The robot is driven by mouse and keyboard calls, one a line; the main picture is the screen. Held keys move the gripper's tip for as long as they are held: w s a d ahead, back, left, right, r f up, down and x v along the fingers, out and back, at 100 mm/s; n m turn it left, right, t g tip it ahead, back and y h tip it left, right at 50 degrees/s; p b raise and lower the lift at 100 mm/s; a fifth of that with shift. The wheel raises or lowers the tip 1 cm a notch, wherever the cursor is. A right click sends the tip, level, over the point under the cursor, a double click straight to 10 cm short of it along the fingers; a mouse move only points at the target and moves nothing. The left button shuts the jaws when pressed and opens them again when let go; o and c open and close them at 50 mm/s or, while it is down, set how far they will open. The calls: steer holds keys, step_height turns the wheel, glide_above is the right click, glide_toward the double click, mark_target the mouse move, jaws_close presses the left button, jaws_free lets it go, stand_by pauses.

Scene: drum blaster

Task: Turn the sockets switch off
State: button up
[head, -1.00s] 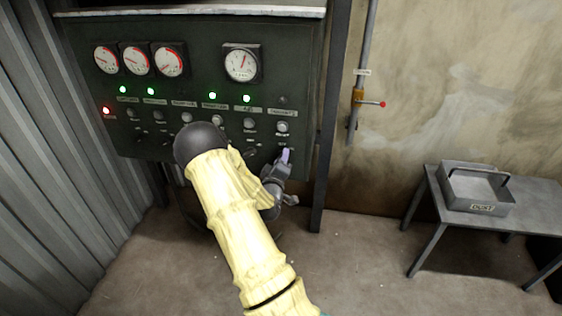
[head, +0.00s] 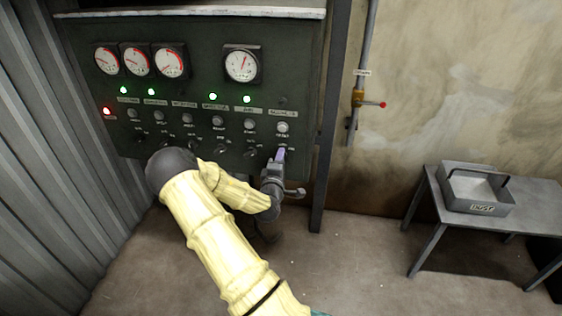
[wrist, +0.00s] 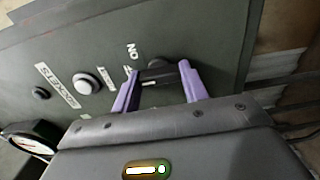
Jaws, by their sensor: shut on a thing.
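The sockets switch (wrist: 157,72) is a dark knob on the grey-green panel, in the upper middle of the wrist view. The letters "ON" and a white label reading "SOCKETS" (wrist: 57,85) stand to its left there. My gripper (wrist: 159,76) has its two purple fingers on either side of the knob and is shut on it. In the head view my gripper (head: 280,155) is at the lower right of the panel, below the rightmost button. It hides the switch in that view.
The control panel (head: 200,30) carries gauges, lit lamps, a row of buttons and several other knobs. A pipe with a red-tipped valve lever (head: 372,103) runs on the wall to the right. A table (head: 540,195) with a metal tray (head: 462,198) stands at the right.

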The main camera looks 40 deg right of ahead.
steer(key=o, duration=1)
steer(key=shift+a, duration=0.1)
steer(key=shift+p+v, duration=1.8)
steer(key=shift+v, duration=6.9)
